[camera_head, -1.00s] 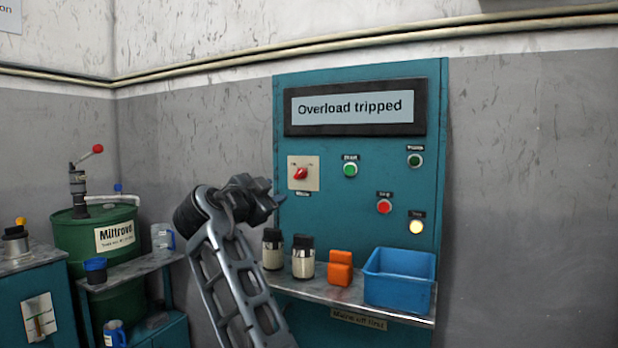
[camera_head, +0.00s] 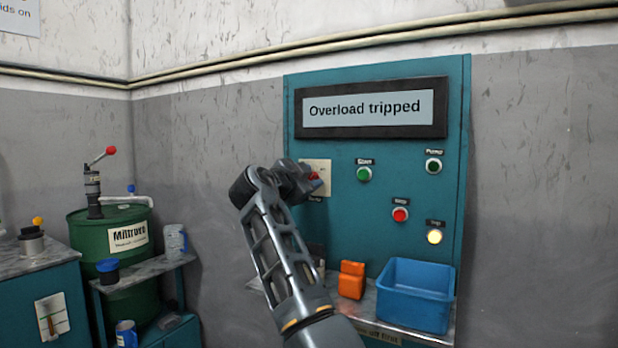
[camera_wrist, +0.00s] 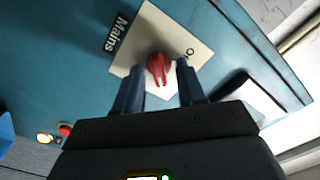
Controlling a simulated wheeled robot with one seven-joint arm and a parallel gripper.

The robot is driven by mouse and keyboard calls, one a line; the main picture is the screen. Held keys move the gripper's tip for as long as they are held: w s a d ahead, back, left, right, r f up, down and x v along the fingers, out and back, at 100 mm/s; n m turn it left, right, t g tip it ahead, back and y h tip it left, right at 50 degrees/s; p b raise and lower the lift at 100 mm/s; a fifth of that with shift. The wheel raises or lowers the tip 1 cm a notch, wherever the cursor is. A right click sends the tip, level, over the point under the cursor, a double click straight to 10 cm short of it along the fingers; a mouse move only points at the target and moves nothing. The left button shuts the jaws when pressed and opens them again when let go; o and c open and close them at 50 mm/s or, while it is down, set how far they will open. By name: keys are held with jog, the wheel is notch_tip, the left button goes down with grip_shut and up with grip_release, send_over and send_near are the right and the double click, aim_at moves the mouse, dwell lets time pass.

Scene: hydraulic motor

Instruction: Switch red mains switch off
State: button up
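The red mains switch (camera_wrist: 159,68) is a rotary knob on a cream plate (camera_wrist: 185,32) with the label "Mains" (camera_wrist: 117,33) beside it. In the head view the switch (camera_head: 314,176) is partly hidden behind my gripper (camera_head: 308,185). In the wrist view my gripper (camera_wrist: 160,80) has its two fingers apart, one on each side of the knob's near end. The fingers look open, with gaps to the knob; I cannot tell whether either touches it. The panel display (camera_head: 368,108) reads "Overload tripped".
The teal panel (camera_head: 330,220) also carries a green start button (camera_head: 364,174), a red button (camera_head: 400,215), a lit yellow lamp (camera_head: 434,237) and a dark green lamp (camera_head: 433,166). Below, a shelf holds an orange object (camera_head: 351,281) and a blue bin (camera_head: 414,295). A green drum (camera_head: 85,240) stands left.

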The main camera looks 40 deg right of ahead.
jog(key=shift+c, duration=0.3)
grip_shut()
jog(key=n, duration=0.4)
jog(key=shift+w+a+n+p, duration=0.15)
jog(key=shift+n+p, duration=1.3)
jog(key=shift+n, duration=2.05)
jog(key=shift+w+d+n+p, duration=0.15)
jog(key=shift+n+p, duration=1.3)
jog(key=shift+n, duration=2.05)
jog(key=shift+a, duration=0.15)
